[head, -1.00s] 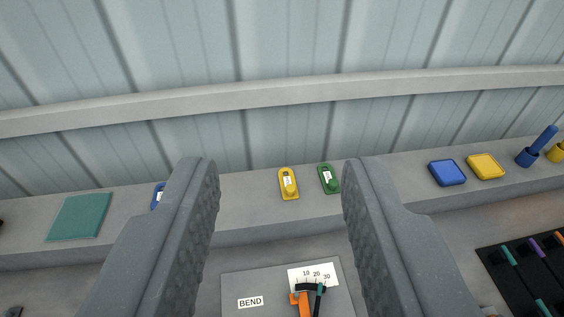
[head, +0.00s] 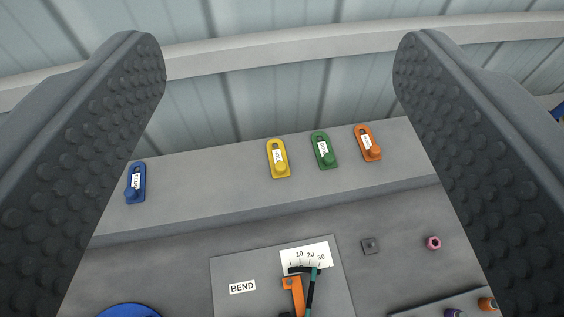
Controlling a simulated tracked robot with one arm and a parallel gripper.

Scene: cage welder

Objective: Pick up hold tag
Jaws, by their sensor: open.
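Several tags with white labels lie on the grey ledge at the back. A blue tag (head: 135,183) is at the left, a yellow tag (head: 278,158) in the middle, a green tag (head: 323,151) to its right, and an orange tag (head: 368,143) furthest right. The label words are too small to read surely, so I cannot tell which is the hold tag. My gripper (head: 280,60) is open and empty. Its two fingers stand wide apart, with the tags seen in the gap between them, none touched.
The ledge (head: 220,200) runs below a corrugated wall with a rail.

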